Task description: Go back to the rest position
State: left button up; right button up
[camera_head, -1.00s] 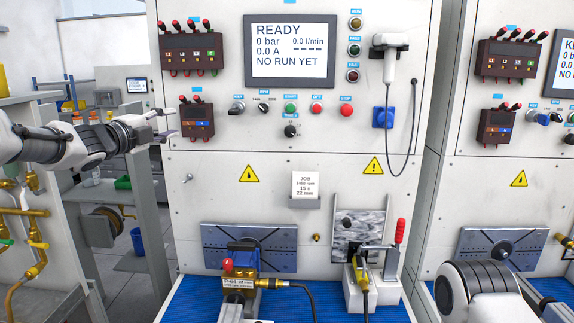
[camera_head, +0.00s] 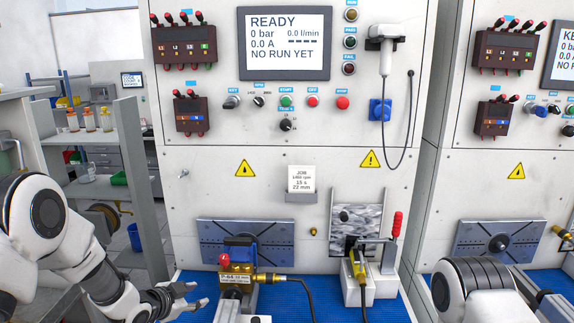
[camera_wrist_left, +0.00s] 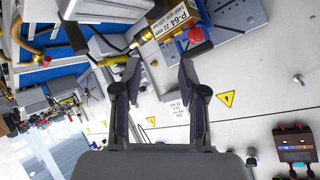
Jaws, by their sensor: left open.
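My left gripper (camera_head: 197,299) is low at the left of the head view, just left of the pump unit (camera_head: 238,268) with its P-64 label, and apart from it as far as I can tell. Its two fingers are spread with nothing between them. My right gripper is out of view; only part of my right arm shows at the lower right.
The test bench panel (camera_head: 210,165) stands ahead with a screen (camera_head: 285,45) reading READY and NO RUN YET. A clamp with a red handle (camera_head: 397,224) and a hose stand on the blue mat (camera_head: 330,300). A shelf post (camera_head: 138,190) is at the left.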

pick_arm(q)
jog(key=s+f+n+g+y, duration=0.2)
jog(key=s+f+n+g, duration=0.35)
jog(key=s+f, duration=1.15)
jog(key=s+a+f+n+g+y+b, duration=0.1)
jog(key=s+f+n+g, duration=0.2)
jog(key=s, duration=1)
jog(key=s+a+f+n+g+y+b, duration=0.1)
jog(key=s+f+n+g, duration=0.15)
jog(key=s, duration=1.05)
notch_tip(320, 180, down, 15)
jog(key=b, duration=1.3)
jog(key=shift+w+r+t, duration=0.15)
jog(key=shift+w+t, duration=0.15)
jog(key=shift+w, duration=0.05)
